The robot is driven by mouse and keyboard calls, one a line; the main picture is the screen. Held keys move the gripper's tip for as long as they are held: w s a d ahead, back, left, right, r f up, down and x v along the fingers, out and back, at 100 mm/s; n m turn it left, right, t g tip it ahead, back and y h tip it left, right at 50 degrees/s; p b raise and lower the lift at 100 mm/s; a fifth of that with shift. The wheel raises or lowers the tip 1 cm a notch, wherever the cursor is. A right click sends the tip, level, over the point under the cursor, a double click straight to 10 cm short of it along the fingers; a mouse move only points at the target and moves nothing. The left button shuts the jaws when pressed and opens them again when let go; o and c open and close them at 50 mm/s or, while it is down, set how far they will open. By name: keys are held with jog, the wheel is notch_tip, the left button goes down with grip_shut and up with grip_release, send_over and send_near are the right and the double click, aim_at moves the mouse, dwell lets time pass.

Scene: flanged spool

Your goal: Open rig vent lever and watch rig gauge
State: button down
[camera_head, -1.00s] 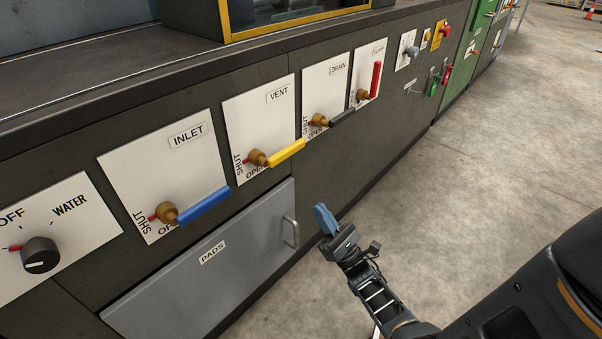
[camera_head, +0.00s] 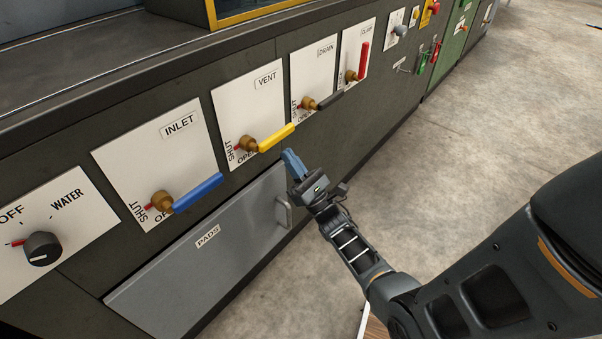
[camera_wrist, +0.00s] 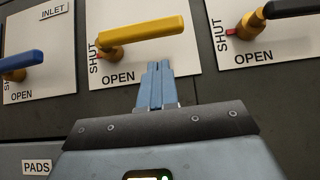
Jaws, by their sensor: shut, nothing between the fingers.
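The vent lever (camera_head: 276,138) has a yellow handle on a brass hub, on a white panel marked VENT, SHUT and OPEN. Its handle points right and slightly up in the head view, and lies nearly level in the wrist view (camera_wrist: 150,29). My gripper (camera_head: 291,158) is shut and empty, just below and right of the yellow handle. In the wrist view its blue fingers (camera_wrist: 158,72) are together, with their tips below the handle and apparently apart from it. I cannot make out the rig gauge in these frames.
The blue inlet lever (camera_head: 197,193) is to the left, and the black drain lever (camera_head: 328,101) and red clamp lever (camera_head: 363,60) are to the right. A grey PADS drawer (camera_head: 200,262) with a handle (camera_head: 284,212) is below. Open floor (camera_head: 440,190) lies right.

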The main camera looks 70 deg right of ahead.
jog(key=shift+s+r+p, duration=0.1)
jog(key=shift+r+p, duration=0.25)
jog(key=shift+r, duration=1.2)
jog(key=shift+n+y+b, duration=0.45)
jog(key=shift+n+y, duration=0.05)
